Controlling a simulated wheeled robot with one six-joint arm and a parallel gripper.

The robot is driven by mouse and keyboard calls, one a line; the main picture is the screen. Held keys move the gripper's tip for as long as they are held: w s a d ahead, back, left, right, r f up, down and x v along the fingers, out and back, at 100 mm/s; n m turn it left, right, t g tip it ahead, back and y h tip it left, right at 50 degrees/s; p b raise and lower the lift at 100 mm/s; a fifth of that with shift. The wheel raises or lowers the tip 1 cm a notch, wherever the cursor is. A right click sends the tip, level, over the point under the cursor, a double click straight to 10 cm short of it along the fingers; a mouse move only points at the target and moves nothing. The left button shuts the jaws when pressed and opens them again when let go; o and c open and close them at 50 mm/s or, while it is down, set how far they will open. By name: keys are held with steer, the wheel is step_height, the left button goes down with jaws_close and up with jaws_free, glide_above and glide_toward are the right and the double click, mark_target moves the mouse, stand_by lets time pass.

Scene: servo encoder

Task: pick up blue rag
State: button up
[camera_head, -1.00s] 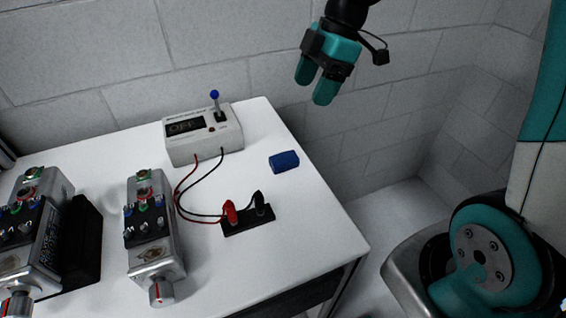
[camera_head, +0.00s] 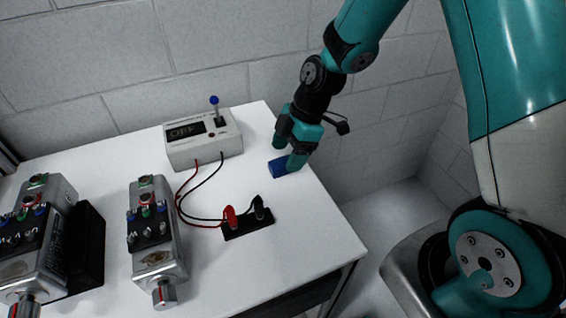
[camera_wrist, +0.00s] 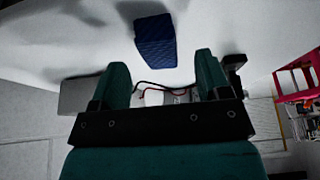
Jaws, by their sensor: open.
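The blue rag (camera_head: 279,167) is a small rolled or folded bundle lying on the white table (camera_head: 220,272) near its right edge. My gripper (camera_head: 287,154) is just over the rag, pointing down, and one finger hides part of it in the head view. In the wrist view the rag (camera_wrist: 155,42) shows ahead of and between the two teal fingers of my gripper (camera_wrist: 162,68). The fingers are apart and nothing is held. I cannot tell whether a finger touches the rag.
A grey box (camera_head: 203,147) with a display and blue-tipped lever stands left of the rag. Red and black leads run to a black terminal block (camera_head: 247,222) in front. Metal devices (camera_head: 155,240) stand at the left. A brick wall (camera_head: 110,60) is behind.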

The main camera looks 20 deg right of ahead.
steer(key=shift+x, duration=1.3)
steer(key=c, duration=1.1)
steer(key=shift+r, duration=0.1)
step_height(320, 180, up, 20)
steer(key=shift+f+b, duration=0.1)
steer(key=shift+b, duration=0.3)
steer(key=o, duration=0.5)
steer(key=c, duration=0.3)
steer(key=p, duration=0.2)
glide_toward(284, 162)
steer(key=x, duration=0.9)
steer(key=shift+a+f, duration=0.1)
steer(key=shift+a, duration=0.1)
